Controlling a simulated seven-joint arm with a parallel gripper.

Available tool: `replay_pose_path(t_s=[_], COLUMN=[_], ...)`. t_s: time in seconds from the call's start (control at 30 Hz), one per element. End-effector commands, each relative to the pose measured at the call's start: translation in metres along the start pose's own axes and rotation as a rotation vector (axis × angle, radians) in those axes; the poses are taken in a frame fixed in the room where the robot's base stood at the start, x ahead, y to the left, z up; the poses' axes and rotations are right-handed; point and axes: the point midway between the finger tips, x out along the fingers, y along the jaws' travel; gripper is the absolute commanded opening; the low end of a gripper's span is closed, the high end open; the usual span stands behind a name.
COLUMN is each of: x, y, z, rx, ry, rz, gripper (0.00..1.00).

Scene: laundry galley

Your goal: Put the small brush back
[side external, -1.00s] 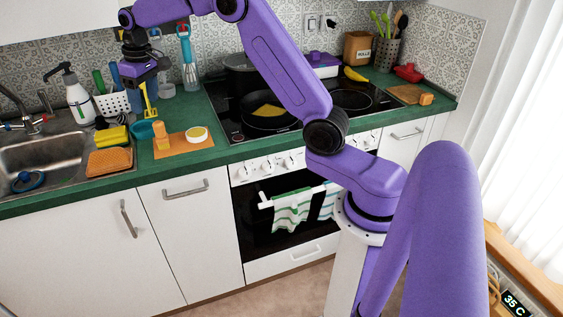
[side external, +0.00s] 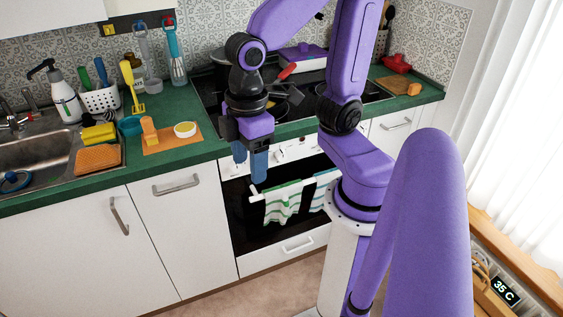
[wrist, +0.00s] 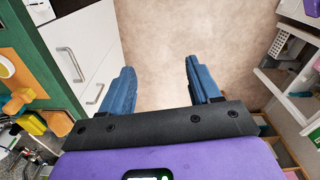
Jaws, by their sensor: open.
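A yellow long-handled tool (side external: 133,86), possibly the small brush, is upright at the back of the green counter, by the white utensil basket (side external: 100,98). I cannot tell whether it leans, stands or hangs. My gripper (side external: 250,176) is well to its right, in front of the stove edge, pointing down. It is open and empty. The wrist view also shows my gripper (wrist: 160,68), with only floor between its blue fingers. A dark wall rail (side external: 125,24) with a yellow marker is above the tool, and long tools hang near it.
An orange mat (side external: 160,146) holds an orange upright piece (side external: 149,131) and a round yellow-white dish (side external: 185,129). The sink (side external: 38,152) is at left. A towel (side external: 283,203) hangs on the oven bar just below my gripper. A spray bottle (side external: 64,100) stands behind the sink.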

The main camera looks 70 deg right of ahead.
Motion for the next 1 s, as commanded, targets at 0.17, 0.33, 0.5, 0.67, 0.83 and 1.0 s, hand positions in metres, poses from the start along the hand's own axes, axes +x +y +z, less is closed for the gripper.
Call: replay_pose_path(t_s=[0.17,0.33,0.5,0.67,0.83,1.0], x=[0.011,0.015,0.015,0.015,0.015,0.015], y=[-0.022,-0.028,-0.028,-0.028,-0.028,-0.028], z=[0.041,0.055,0.055,0.055,0.054,0.054], rx=[-0.098,-0.129,-0.130,-0.129,-0.129,-0.129], ry=[-0.009,-0.013,-0.014,-0.014,-0.014,-0.014], rz=[-0.003,-0.004,-0.004,-0.004,-0.004,-0.004], gripper=[0.62,0.62,0.62,0.62,0.62,0.62])
